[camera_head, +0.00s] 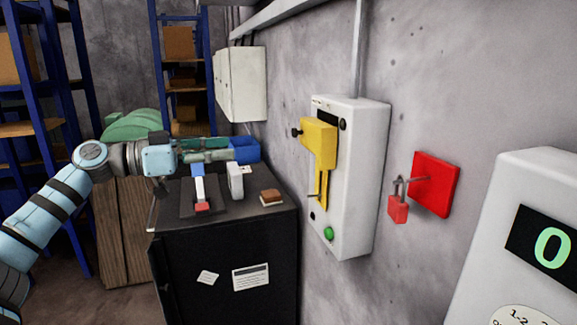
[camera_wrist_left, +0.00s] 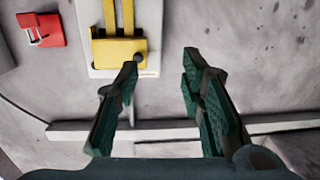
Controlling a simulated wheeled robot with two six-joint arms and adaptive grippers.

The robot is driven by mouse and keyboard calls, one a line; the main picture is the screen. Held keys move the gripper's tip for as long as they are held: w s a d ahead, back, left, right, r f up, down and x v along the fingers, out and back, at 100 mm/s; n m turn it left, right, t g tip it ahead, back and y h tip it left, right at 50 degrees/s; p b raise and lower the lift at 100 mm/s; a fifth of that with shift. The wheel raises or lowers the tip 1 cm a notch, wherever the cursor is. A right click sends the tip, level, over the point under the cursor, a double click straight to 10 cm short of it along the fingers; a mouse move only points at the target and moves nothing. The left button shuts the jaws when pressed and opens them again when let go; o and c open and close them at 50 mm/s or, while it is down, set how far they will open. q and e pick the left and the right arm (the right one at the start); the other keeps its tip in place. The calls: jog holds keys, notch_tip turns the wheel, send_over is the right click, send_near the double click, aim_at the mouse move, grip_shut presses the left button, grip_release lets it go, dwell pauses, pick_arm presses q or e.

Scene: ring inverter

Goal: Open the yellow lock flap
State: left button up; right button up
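The yellow lock flap (camera_head: 319,133) is on the front of a white wall box (camera_head: 356,180), with a dark knob (camera_head: 296,132) at its left side. A yellow lower part hangs below the flap. The flap also shows in the left wrist view (camera_wrist_left: 118,52), with the knob close to one fingertip in the picture. My left gripper (camera_head: 212,149) is left of the box, pointing toward the wall, apart from the flap in the head view. In the left wrist view its fingers (camera_wrist_left: 161,62) are spread with nothing between them. My right gripper is not in view.
A red padlock (camera_head: 398,207) hangs at a red wall plate (camera_head: 436,185) right of the box. A dark cabinet (camera_head: 230,265) with small items on top stands below my left gripper. A white panel (camera_head: 530,240) displaying 0 is at the right. Shelves stand behind.

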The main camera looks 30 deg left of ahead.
pick_arm(q)
notch_tip(320, 180, up, 4)
jog(key=s+d+m+h, duration=0.2)
jog(key=d, duration=0.1)
jog(key=p+x, duration=1.3)
jog(key=p, duration=0.1)
jog(key=shift+w+a+f+n, duration=0.25)
jog(key=shift+w+f+n, duration=0.05)
jog(key=shift+w+f, duration=0.3)
grip_shut()
